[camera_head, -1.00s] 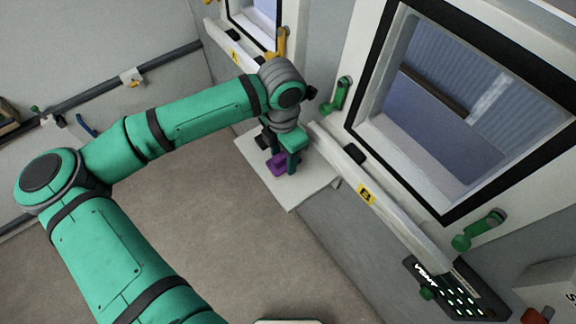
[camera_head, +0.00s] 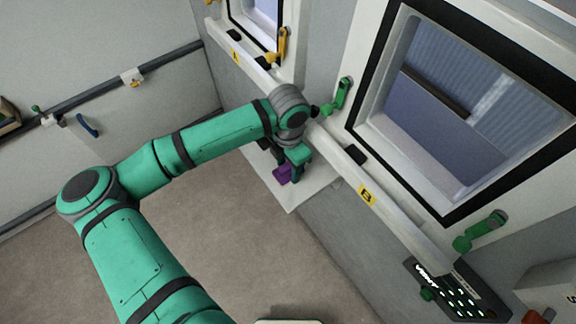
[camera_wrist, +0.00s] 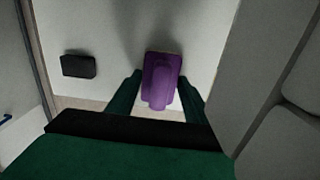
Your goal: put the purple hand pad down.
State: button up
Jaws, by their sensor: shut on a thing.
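The purple hand pad (camera_head: 282,174) is between the fingers of my gripper (camera_head: 291,172), over a white shelf (camera_head: 292,202) below the windows. In the wrist view the purple pad (camera_wrist: 161,80) sits between the two green fingers of my gripper (camera_wrist: 157,95), which are shut on it. The white shelf surface (camera_wrist: 110,30) fills the background there, with a soft shadow beside the pad. I cannot tell whether the pad touches the shelf.
A black block (camera_wrist: 79,66) lies on the shelf, left of the pad in the wrist view. The wall ledge marked B (camera_head: 367,195) runs close beside my gripper. Green window handles (camera_head: 341,95) stick out above it. The brown floor (camera_head: 250,250) is clear.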

aim_at(289, 165)
jog(key=shift+f, duration=0.1)
jog(key=o, duration=1.2)
notch_tip(289, 165, up, 12)
jog(key=shift+a, duration=0.1)
